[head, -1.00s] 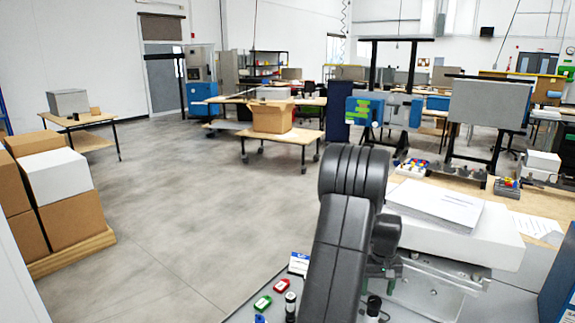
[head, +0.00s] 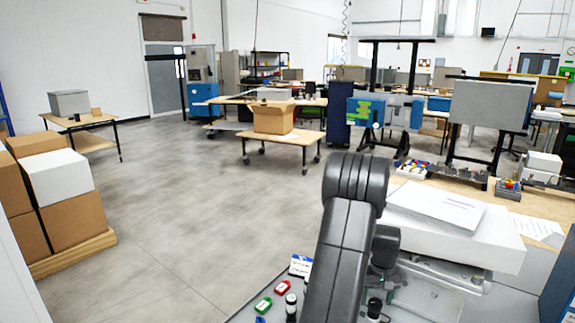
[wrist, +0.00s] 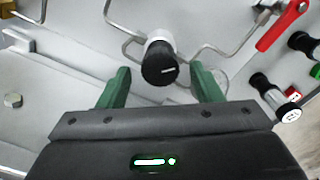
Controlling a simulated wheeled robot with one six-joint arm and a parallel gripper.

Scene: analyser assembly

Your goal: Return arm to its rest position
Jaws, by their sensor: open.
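My gripper (wrist: 161,90) shows in the wrist view with its two green fingers apart. A white cylinder with a black cap (wrist: 160,62) stands between and just beyond the fingertips, and I cannot tell how far below them it is. In the head view my dark arm rises in the lower middle and bends down behind itself, and the fingertips are hidden there.
A red-handled lever (wrist: 284,25), bent metal tubes (wrist: 225,50) and black-capped vials (wrist: 272,92) lie around the gripper. In the head view, a white analyser housing (head: 470,240) stands right of my arm. Red (head: 282,287) and green (head: 263,306) pieces lie left. Open floor (head: 190,200) extends beyond.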

